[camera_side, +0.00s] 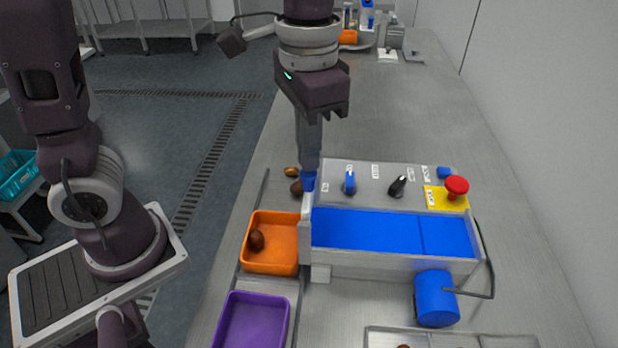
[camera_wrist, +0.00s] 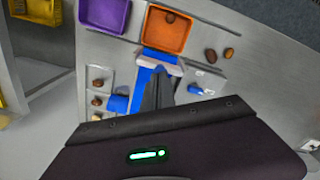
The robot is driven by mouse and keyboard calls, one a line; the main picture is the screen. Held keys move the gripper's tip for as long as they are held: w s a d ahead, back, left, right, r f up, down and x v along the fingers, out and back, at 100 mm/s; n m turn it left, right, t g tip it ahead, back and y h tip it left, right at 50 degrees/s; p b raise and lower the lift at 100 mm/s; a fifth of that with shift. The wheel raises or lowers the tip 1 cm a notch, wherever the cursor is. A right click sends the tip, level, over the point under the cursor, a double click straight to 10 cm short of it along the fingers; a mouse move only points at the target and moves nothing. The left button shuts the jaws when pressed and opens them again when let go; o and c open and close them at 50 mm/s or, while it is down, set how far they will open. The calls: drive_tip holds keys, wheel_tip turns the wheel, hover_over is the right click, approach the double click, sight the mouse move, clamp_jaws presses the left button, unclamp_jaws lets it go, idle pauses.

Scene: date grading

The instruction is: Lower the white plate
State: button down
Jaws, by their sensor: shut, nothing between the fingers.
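The white plate (camera_side: 305,233) stands upright across the end of the blue conveyor belt (camera_side: 365,230), beside the orange tray. A small blue piece (camera_side: 309,182) is at its upper end. My gripper (camera_side: 310,173) points down with its fingers together and empty, right at this blue piece. I cannot tell whether they touch. In the wrist view the white plate (camera_wrist: 171,68) lies just beyond my fingertips (camera_wrist: 163,76), between the belt end and the orange tray. My fingers hide part of the belt there.
The orange tray (camera_side: 271,265) holds one brown date (camera_side: 257,240); a purple tray (camera_side: 233,325) is nearer. Two dates (camera_side: 296,187) lie beside my fingers. A control panel with knobs (camera_side: 350,182) and a red button (camera_side: 457,186) stands behind the belt. A blue motor (camera_side: 437,300) is in front.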

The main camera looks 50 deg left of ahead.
sight(309, 177)
drive_tip(key=shift+f, duration=2.55)
drive_tip(key=shift+r, duration=3.45)
drive_tip(key=shift+s+a+r, duration=0.2)
drive_tip(key=shift+a+r, duration=0.05)
drive_tip(key=shift+a, duration=0.05)
drive_tip(key=s+a+n+t, duration=0.3)
drive_tip(key=s+a+t, duration=0.2)
drive_tip(key=s+a, duration=0.3)
drive_tip(key=s, duration=0.3)
drive_tip(key=shift+r+t, duration=0.3)
drive_tip(key=shift+r, duration=0.05)
